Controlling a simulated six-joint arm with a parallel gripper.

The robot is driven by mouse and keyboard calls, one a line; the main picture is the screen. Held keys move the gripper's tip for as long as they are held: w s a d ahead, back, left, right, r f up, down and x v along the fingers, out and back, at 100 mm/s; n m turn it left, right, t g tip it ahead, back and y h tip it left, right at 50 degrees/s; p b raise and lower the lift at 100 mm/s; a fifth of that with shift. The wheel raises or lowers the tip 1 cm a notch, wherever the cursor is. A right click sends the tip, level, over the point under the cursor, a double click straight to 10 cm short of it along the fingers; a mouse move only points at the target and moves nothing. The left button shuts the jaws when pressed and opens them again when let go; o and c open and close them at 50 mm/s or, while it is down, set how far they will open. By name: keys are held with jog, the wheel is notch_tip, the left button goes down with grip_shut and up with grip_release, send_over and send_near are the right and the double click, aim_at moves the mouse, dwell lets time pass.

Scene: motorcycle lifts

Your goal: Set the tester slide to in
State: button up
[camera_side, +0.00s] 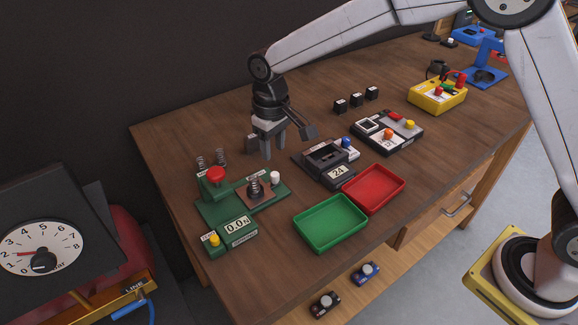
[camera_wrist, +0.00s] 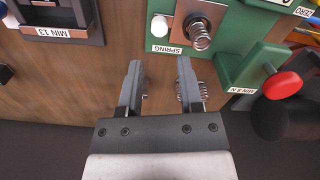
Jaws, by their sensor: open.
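The green tester (camera_side: 270,203) stands at the left of the table in the side view, with a 0.0 N display (camera_side: 237,226). Its copper-coloured plate (camera_side: 248,190) carries an upright spring (camera_side: 256,187), with a white knob (camera_side: 275,177) beside it. In the wrist view the plate (camera_wrist: 211,13), spring (camera_wrist: 200,37), white knob (camera_wrist: 159,26) and red knob (camera_wrist: 283,85) are at upper right. My gripper (camera_side: 267,150) is open and empty above the table behind the tester. Its fingers (camera_wrist: 160,68) point toward the white knob, apart from it.
Two loose springs (camera_side: 220,157) stand behind the tester, partly covered by my fingers in the wrist view. A dark device reading 24 (camera_side: 338,172) stands to the right. Green (camera_side: 331,246) and red (camera_side: 375,207) trays lie in front. Table behind my gripper is bare.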

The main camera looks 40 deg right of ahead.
aim_at(274, 174)
jog(key=shift+f, duration=3.9)
grip_shut()
